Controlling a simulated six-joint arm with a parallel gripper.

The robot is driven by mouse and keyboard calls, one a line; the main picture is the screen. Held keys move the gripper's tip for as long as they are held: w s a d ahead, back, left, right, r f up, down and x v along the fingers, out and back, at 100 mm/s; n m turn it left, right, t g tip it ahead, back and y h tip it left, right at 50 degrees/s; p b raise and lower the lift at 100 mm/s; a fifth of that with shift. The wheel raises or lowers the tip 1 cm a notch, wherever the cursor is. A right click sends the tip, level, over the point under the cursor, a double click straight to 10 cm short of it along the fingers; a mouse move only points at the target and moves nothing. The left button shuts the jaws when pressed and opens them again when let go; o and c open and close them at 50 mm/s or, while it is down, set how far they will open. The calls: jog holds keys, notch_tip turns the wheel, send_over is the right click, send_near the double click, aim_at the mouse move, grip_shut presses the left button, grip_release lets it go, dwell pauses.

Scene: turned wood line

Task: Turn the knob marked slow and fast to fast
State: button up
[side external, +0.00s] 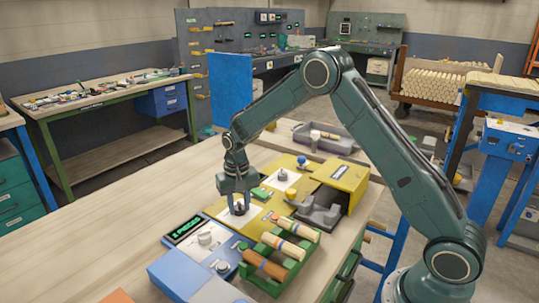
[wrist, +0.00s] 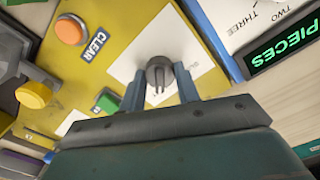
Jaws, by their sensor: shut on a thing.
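The grey round knob (wrist: 158,66) sits on a white plate (wrist: 127,72) on a yellow panel, in the upper middle of the wrist view. A ridge or pointer shows on it, but I cannot tell which mark it faces. Part of a word shows on the plate to its right; the rest of the lettering is hidden or too small. My gripper (wrist: 160,85) has a finger on each side of the knob and is shut on it. In the side view my gripper (side external: 238,207) reaches down onto the plate and mostly hides the knob.
An orange button (wrist: 70,29) marked CLEAR, a green piece (wrist: 106,102) and a yellow button (wrist: 34,94) stand close by. A display (side external: 186,229) reading PIECES is on the blue panel. A green crate (side external: 248,280) with wooden pieces stands in front. The bench's left is clear.

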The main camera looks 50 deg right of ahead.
aim_at(239, 204)
jog(key=shift+m, duration=0.3)
jog(key=o, duration=1)
jog(key=shift+r, duration=6.95)
